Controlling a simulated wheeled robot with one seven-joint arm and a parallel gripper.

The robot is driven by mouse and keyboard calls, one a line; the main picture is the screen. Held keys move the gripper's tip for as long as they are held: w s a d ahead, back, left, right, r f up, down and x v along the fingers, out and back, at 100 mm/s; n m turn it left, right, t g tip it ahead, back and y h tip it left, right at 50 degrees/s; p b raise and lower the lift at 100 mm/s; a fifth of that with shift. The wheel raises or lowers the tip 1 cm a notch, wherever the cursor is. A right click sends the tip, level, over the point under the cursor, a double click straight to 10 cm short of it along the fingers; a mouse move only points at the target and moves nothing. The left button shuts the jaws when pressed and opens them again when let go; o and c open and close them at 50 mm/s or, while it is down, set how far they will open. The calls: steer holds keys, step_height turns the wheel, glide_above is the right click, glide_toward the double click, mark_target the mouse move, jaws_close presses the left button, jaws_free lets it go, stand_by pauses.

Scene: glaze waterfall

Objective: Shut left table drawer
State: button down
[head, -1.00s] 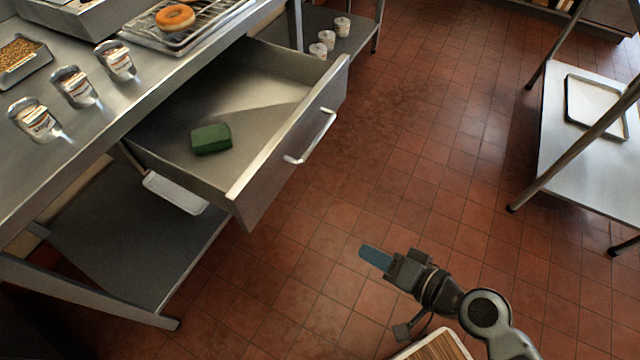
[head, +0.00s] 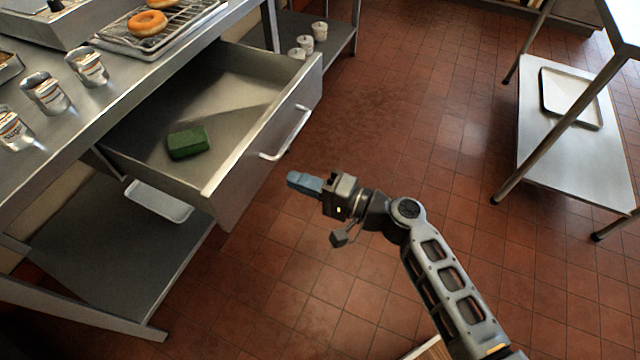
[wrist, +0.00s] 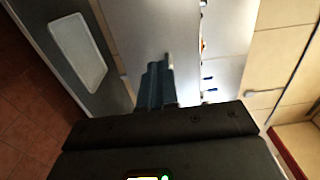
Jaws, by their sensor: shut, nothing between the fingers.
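The table drawer (head: 232,187) is pulled far out of the steel table (head: 112,105) in the head view. A bar handle (head: 288,136) is on its front. A green block (head: 188,142) lies inside the drawer. My gripper (head: 292,180) is shut and empty, in front of the drawer, a little below and right of the handle in the picture. It looks apart from the drawer front, though the exact gap is hard to tell. In the wrist view the blue fingers (wrist: 156,85) are together, pointing toward a grey metal surface.
Cups (head: 45,93) and a rack with donuts (head: 150,25) stand on the tabletop. A white tray (head: 158,202) lies on the lower shelf, also seen in the wrist view (wrist: 80,52). A second table (head: 575,170) stands right. The tiled floor between is clear.

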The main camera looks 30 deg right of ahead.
mark_target(256, 166)
steer(key=p+x, duration=0.1)
steer(key=x, duration=0.6)
steer(key=b+x, duration=0.6)
steer(key=x, duration=0.3)
steer(key=b+x, duration=0.6)
steer(key=x, duration=0.4)
steer(key=b+x, duration=0.6)
steer(key=x, duration=0.3)
steer(key=shift+w+a+f, duration=0.15)
steer(key=shift+f, duration=0.1)
steer(key=shift+w+a+r+b, duration=0.15)
steer(key=shift+w+a+b, duration=0.1)
steer(key=shift+w+b, duration=0.15)
steer(key=shift+w+r, duration=0.1)
steer(key=shift+r, duration=0.2)
steer(key=shift+a, duration=0.1)
